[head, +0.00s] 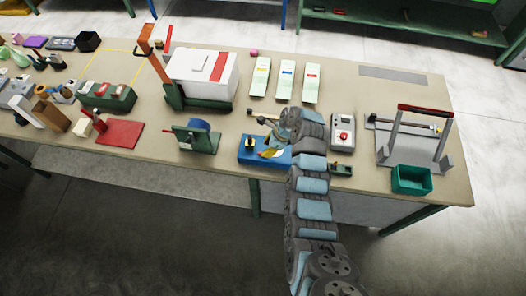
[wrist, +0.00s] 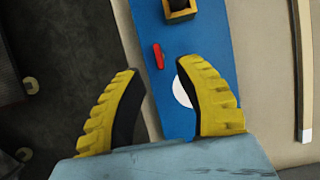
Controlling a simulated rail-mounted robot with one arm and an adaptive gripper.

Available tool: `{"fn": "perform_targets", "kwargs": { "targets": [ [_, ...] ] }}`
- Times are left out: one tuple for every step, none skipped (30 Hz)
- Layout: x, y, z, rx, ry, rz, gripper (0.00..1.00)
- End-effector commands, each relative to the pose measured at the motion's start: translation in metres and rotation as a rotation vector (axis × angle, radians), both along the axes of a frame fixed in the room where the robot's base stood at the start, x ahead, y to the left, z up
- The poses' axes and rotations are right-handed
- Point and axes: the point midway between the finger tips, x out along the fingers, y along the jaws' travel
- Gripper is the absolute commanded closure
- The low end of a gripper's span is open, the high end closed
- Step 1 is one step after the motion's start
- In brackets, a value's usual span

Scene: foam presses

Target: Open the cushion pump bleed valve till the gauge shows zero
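The blue cushion pump base (head: 243,158) lies on the bench in the head view, in front of my arm. In the wrist view its blue plate (wrist: 202,42) runs up the middle. A small red lever (wrist: 158,56), which looks like the bleed valve, lies on the plate. A white round face (wrist: 181,93), likely the gauge, is partly hidden by my right finger; no reading shows. My gripper (wrist: 158,68) is open and empty, its yellow fingers apart. The red lever appears in the gap near the fingertips; I cannot tell the height between them.
A yellow-edged block with a dark top (wrist: 180,9) stands farther up the blue plate. A grey control box with a red knob (head: 342,134) stands right of my arm. A green press stand (head: 198,140) is to the left, and a teal bin (head: 411,180) is at the right.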

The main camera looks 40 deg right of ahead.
Motion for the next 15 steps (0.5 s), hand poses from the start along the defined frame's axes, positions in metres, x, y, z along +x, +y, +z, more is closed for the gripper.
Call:
{"fn": "perform_targets", "kwargs": {
  "targets": [
    [0.001, 0.001, -0.003, 0.003, 0.002, 0.0, 0.65],
    [0.001, 0.002, -0.006, 0.004, 0.003, 0.001, 0.65],
    [0.002, 0.004, -0.01, 0.005, 0.005, 0.002, 0.65],
    [0.003, 0.004, -0.012, 0.004, 0.004, 0.001, 0.65],
    [0.004, 0.005, -0.014, 0.003, 0.004, 0.001, 0.65],
    [0.005, 0.005, -0.017, 0.002, 0.003, 0.0, 0.65],
    [0.006, 0.005, -0.019, 0.001, 0.002, 0.0, 0.65],
    [0.006, 0.006, -0.021, 0.003, 0.002, -0.001, 0.65],
    [0.007, 0.007, -0.024, 0.005, 0.004, 0.0, 0.65],
    [0.007, 0.008, -0.026, 0.006, 0.005, 0.0, 0.65],
    [0.008, 0.008, -0.028, 0.006, 0.005, 0.0, 0.65],
    [0.009, 0.008, -0.03, 0.004, 0.003, 0.0, 0.65],
    [0.009, 0.008, -0.031, 0.004, 0.003, 0.0, 0.65],
    [0.01, 0.008, -0.033, 0.003, 0.002, -0.001, 0.65],
    [0.01, 0.009, -0.035, 0.003, 0.002, -0.001, 0.65]
  ]
}}
